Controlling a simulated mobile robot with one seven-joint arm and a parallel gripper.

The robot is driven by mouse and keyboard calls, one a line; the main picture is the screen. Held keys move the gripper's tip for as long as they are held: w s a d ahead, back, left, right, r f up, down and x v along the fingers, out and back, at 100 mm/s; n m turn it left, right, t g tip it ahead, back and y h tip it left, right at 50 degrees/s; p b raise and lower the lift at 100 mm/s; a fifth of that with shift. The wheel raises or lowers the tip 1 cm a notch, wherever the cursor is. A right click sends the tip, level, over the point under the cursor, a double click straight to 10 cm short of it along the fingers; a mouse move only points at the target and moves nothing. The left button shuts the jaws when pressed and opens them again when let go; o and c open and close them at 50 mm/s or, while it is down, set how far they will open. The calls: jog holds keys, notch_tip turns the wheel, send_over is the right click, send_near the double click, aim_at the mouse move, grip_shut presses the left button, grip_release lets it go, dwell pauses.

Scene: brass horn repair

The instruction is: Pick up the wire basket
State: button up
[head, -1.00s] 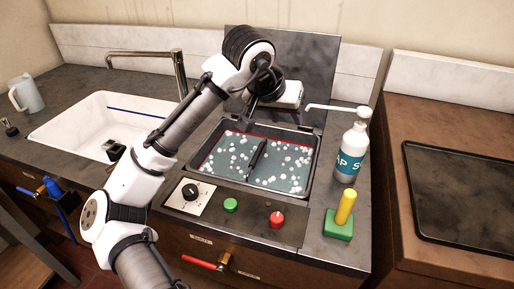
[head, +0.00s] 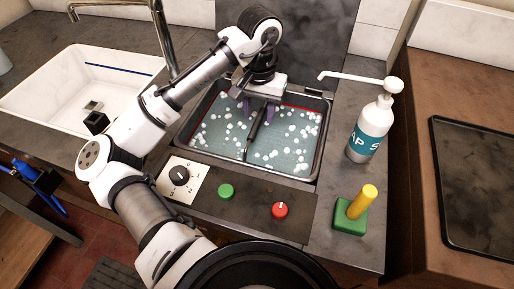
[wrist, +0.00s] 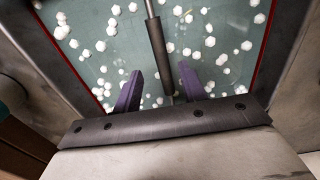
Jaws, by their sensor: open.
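The wire basket's dark handle bar, with a black grip (head: 254,136), rises above the teal liquid dotted with white foam in the sunken metal tank (head: 316,160). The basket's body is hidden under the liquid. My gripper (head: 258,109) is over the back part of the tank, its purple fingers pointing down. In the wrist view my gripper (wrist: 160,84) is open, with one finger on each side of the handle's line (wrist: 161,42). No contact shows, and I cannot tell whether the fingertips are at the grip's height.
A soap pump bottle (head: 370,132) and a green block with a yellow peg (head: 352,216) stand right of the tank. A panel with a dial (head: 179,176), green button (head: 226,191) and red knob (head: 280,210) lies in front. A white sink (head: 60,85) is at left.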

aim_at(257, 122)
jog(key=shift+s+a+f+p, duration=0.1)
jog(key=shift+f+p, duration=0.1)
jog(key=shift+f, duration=0.9)
jog(key=shift+w+a+f+p, duration=0.1)
jog(key=shift+f+p, duration=0.1)
jog(key=shift+f, duration=0.85)
jog(key=shift+s+a+f+p, duration=0.1)
jog(key=shift+f+p, duration=0.1)
jog(key=shift+f, duration=0.9)
grip_shut()
